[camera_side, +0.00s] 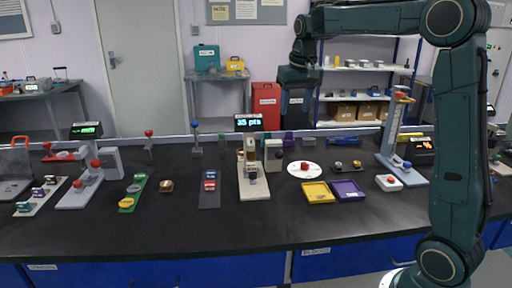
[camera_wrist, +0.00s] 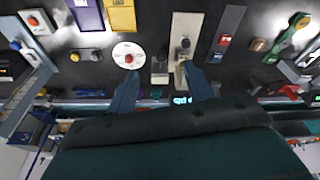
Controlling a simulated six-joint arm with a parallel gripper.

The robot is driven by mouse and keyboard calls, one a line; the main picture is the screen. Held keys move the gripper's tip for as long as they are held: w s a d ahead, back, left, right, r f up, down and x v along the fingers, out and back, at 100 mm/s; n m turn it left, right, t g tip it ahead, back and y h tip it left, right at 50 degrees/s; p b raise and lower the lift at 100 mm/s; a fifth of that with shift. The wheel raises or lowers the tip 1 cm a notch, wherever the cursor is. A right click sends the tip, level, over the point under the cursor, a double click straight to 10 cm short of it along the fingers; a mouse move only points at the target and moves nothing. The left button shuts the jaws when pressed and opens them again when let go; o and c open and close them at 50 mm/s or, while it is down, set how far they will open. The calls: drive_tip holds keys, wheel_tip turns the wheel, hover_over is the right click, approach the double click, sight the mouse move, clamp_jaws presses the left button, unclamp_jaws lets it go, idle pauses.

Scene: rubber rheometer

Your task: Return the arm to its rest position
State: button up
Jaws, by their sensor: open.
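My gripper (camera_wrist: 160,72) shows in the wrist view with its two fingers spread apart and nothing between them. In the side view my arm comes in from the right, and its wrist hangs high over the back of the bench, pointing down; the fingertips are hard to make out there. A rheometer-like device with a pale base (camera_side: 254,187) stands at mid-bench, below and left of my gripper. Its base (camera_wrist: 187,28) also shows in the wrist view, beyond the right finger. A white round plate (camera_side: 307,170) with a red piece lies to its right.
A yellow tray (camera_side: 318,192) and a purple tray (camera_side: 347,190) lie right of centre. A tall grey stand (camera_side: 392,140) rises at the right. A lit display (camera_side: 249,122) stands behind the device. The bench front (camera_side: 190,235) is clear.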

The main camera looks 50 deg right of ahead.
drive_tip(key=s+a+r+n+t, duration=0.1)
drive_tip(key=s+a+n+t, duration=0.15)
drive_tip(key=s+a, duration=0.9)
drive_tip(key=s+a+f+n, duration=0.1)
drive_tip(key=s+a+f, duration=0.1)
drive_tip(key=s, duration=0.4)
drive_tip(key=s+a+f+n+y, duration=0.1)
drive_tip(key=s+a+f+n, duration=0.1)
drive_tip(key=s, duration=0.4)
wheel_tip(320, 180, down, 2)
drive_tip(key=shift+s+a+f+t, duration=0.2)
drive_tip(key=shift+s+a+t, duration=0.2)
drive_tip(key=shift+a, duration=0.45)
